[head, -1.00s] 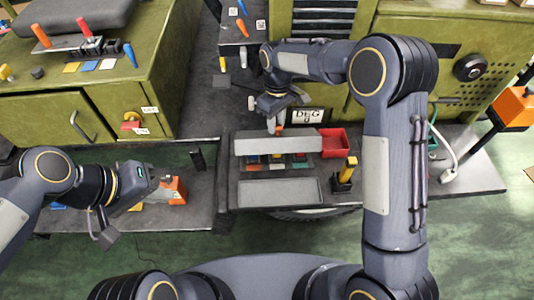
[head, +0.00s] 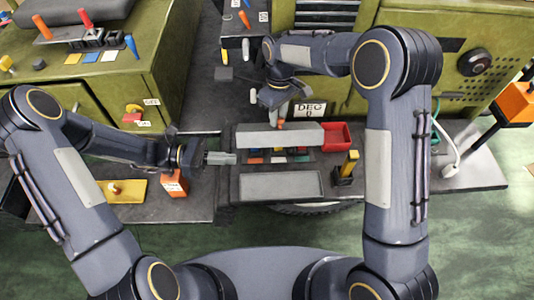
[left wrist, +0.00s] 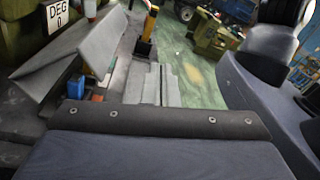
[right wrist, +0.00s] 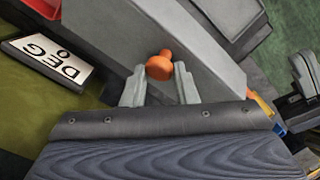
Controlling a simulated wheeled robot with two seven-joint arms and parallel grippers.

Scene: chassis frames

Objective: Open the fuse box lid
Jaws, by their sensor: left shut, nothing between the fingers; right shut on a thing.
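The fuse box lid (head: 278,140) is a long grey panel, tilted partly open along the back of the fuse box. Coloured fuses (head: 278,156) show under its front edge. An orange knob (right wrist: 160,66) sits on the lid between the fingers of my right gripper (right wrist: 160,85), which is shut on it. In the head view that gripper (head: 280,122) is behind the lid. My left gripper (head: 228,158) is shut and empty, beside the left end of the fuse box.
A grey flat panel (head: 281,186) lies in front of the fuses. A red bin (head: 336,135) and a yellow-handled thing in a black holder (head: 348,168) stand to the right. A DEG sign (head: 310,109) is behind. An orange box (head: 174,184) and a yellow plate (head: 123,191) lie left.

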